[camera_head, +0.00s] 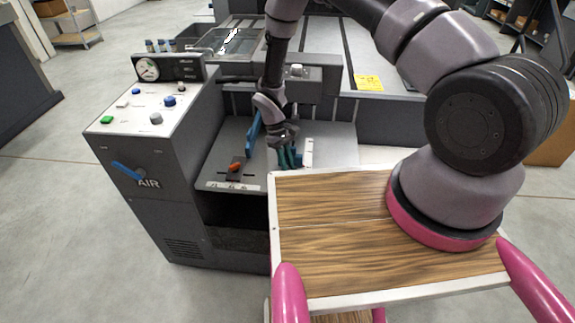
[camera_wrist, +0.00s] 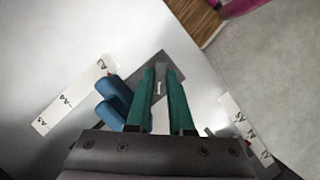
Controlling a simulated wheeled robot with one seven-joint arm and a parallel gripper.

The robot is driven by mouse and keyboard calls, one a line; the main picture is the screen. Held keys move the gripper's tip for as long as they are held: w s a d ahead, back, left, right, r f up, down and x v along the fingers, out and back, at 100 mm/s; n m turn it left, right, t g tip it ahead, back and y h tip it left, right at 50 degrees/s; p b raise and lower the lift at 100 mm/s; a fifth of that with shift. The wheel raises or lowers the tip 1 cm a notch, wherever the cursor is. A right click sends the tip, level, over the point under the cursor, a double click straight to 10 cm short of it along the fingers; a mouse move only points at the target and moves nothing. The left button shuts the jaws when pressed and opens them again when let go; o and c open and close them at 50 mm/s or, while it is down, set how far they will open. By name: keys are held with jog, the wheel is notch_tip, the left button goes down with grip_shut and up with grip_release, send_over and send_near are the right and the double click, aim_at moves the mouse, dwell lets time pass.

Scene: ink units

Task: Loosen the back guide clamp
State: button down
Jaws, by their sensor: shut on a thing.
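My gripper (camera_head: 291,158) reaches down onto the grey feed table of the machine, with its teal fingers close to the table's right-hand scale. In the wrist view, my gripper (camera_wrist: 161,78) is shut on a narrow grey part, apparently the back guide clamp (camera_wrist: 159,88). The fingers hide most of this part. A dark plate shows around the fingertips. A blue guide (camera_head: 253,133) stands left of the gripper, and blue pieces (camera_wrist: 110,103) lie just left of the fingers in the wrist view. An orange-handled clamp (camera_head: 234,167) sits on a dark base near the table's front edge.
White paper-size scales lie at the front edge (camera_head: 232,187) and right side (camera_head: 308,152) of the feed table. A control panel with buttons and a gauge (camera_head: 148,69) stands to the left, with a blue AIR lever (camera_head: 127,170) below. My wood-topped base is in front.

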jog(key=c, duration=1.1)
grip_release()
jog(key=v, duration=1)
jog(key=shift+w+r, duration=0.15)
jog(key=shift+r, duration=0.2)
jog(key=w+d+r+m+t+y, duration=0.1)
jog(key=d+r+m+t+y, duration=0.3)
jog(key=r, duration=1.2)
jog(key=d+r+m+h, duration=0.1)
jog(key=d+r, duration=0.5)
jog(key=r, duration=1.1)
jog(key=s+d+r+m+t, duration=0.2)
jog(key=s+d+r, duration=0.1)
jog(key=s+r, duration=0.2)
jog(key=s+d+r+m+t+y, duration=0.1)
jog(key=s+d+r+m+t, duration=0.1)
jog(key=s+d+r, duration=0.2)
jog(key=s+d+r+m+t, duration=0.2)
jog(key=s+d+r, duration=0.1)
jog(key=s+r, duration=0.4)
jog(key=shift+s+d+r+t+y, duration=0.15)
jog(key=shift+s+t, duration=0.05)
jog(key=shift+s, duration=0.65)
jog(key=shift+s+d+r+t+y, duration=0.1)
jog(key=shift+s+r+t+y, duration=0.1)
jog(key=shift+s, duration=0.7)
